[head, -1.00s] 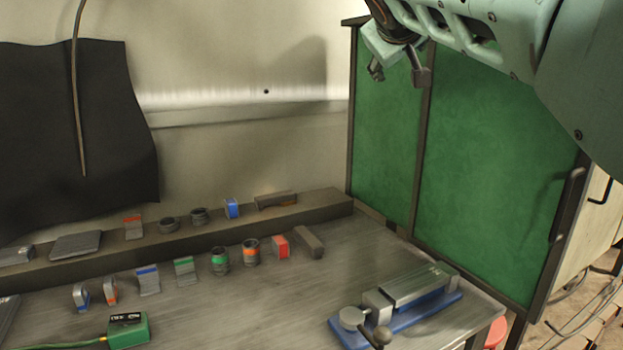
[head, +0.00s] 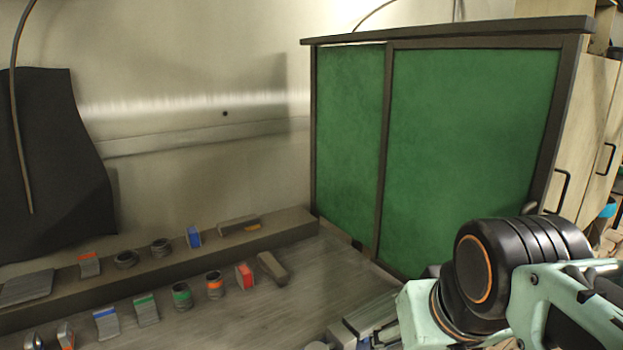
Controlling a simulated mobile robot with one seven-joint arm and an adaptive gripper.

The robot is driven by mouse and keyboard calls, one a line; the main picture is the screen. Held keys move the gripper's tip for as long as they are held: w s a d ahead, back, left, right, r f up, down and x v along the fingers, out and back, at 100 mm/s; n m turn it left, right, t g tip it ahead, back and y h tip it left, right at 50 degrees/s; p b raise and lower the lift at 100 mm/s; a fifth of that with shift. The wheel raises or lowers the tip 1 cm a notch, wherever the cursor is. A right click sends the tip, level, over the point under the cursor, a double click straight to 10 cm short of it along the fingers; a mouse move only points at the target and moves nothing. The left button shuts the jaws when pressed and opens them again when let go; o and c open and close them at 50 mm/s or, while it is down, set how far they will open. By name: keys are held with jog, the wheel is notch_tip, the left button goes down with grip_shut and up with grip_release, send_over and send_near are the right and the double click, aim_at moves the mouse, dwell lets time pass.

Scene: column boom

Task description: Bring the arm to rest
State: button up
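My arm (head: 520,275), pale teal with a black joint, shows at the lower right of the head view. It passes in front of the green panel and the bench's right end.
A wooden bench (head: 225,315) holds several small coloured blocks and rings, some on a raised ledge (head: 215,238). A green panelled screen (head: 470,140) with a dark frame stands behind my arm. A black cloth (head: 50,160) hangs at left.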

jog(key=s+f, duration=0.3)
notch_tip(320, 180, up, 17)
jog(key=p, duration=1.6)
jog(key=shift+w+a+f+g, duration=0.15)
jog(key=shift+w+f+g, duration=0.05)
jog(key=shift+w+g, duration=0.1)
